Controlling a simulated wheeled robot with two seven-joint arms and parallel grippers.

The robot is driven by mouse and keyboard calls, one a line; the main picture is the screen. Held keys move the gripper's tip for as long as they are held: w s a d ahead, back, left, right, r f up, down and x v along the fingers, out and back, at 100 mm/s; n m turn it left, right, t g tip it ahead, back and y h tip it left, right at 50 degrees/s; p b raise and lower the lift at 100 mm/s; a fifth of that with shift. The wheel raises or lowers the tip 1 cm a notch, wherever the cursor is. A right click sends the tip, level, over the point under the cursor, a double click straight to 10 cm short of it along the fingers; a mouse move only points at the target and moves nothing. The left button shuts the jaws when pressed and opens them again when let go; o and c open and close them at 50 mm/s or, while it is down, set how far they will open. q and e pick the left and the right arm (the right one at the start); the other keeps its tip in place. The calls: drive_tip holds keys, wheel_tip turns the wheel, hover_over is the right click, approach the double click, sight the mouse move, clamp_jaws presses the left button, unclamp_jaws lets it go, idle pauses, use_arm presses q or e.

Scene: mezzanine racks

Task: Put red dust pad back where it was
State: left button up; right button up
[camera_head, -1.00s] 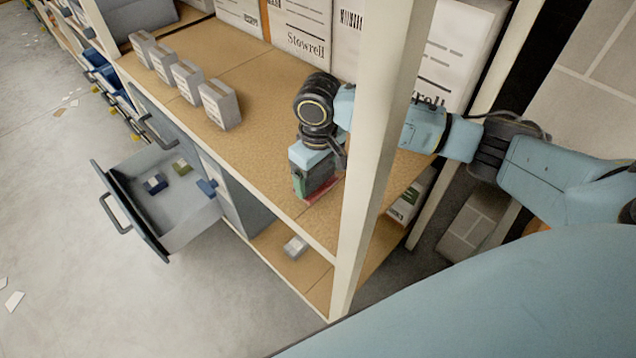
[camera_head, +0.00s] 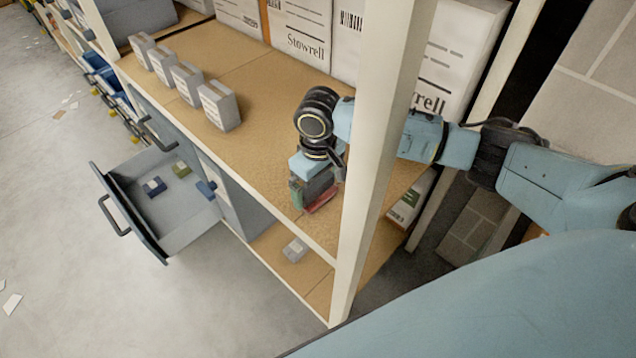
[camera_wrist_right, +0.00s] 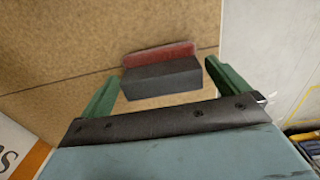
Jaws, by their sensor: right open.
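The red dust pad (camera_head: 322,202) has a red face and a dark grey block. It lies on the brown shelf board (camera_head: 265,125) near the front edge, close to the white upright. In the right wrist view the pad (camera_wrist_right: 160,75) shows grey block nearest, red strip beyond. My right gripper (camera_head: 314,190) is low over the shelf at the pad. In the wrist view its green fingers (camera_wrist_right: 162,82) are open, one near each end of the grey block. I see no grip on the pad. My left gripper is out of view.
A white upright (camera_head: 375,150) stands in front of my right arm. Several small grey boxes (camera_head: 218,105) stand in a row on the shelf, with large white Stowrell cartons (camera_head: 300,35) behind. An open drawer (camera_head: 180,200) juts out at left. A small box (camera_head: 295,250) lies on the lower shelf.

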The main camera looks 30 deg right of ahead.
sight(318, 184)
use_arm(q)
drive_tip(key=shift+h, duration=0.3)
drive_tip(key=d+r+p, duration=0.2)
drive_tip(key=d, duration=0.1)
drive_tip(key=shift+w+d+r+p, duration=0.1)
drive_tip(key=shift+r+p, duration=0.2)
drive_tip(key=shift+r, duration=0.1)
use_arm(e)
wheel_tip(318, 184, up, 12)
drive_tip(key=shift+f, duration=0.2)
